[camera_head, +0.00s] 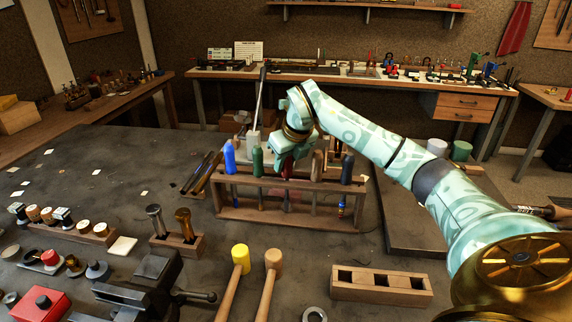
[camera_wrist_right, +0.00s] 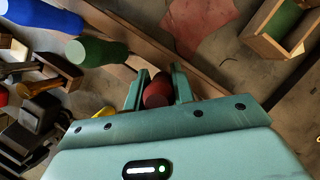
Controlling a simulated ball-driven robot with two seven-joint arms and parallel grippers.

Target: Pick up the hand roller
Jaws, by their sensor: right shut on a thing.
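My right gripper (camera_head: 287,163) is at the middle of a wooden tool rack (camera_head: 300,184) in the head view. In the right wrist view its two fingers (camera_wrist_right: 157,90) are shut around a dark red, rounded handle (camera_wrist_right: 158,93). The handle is still at the rack among the other handles. The lower part of that tool is hard to make out, so I cannot tell from its shape whether it is the hand roller. My left gripper is not in view.
A blue handle (camera_head: 230,158) and a green handle (camera_head: 258,161) stand in the rack to the left, a dark blue one (camera_head: 347,169) to the right. Two mallets, one with a yellow head (camera_head: 240,257), and an empty wooden block (camera_head: 380,288) lie in front.

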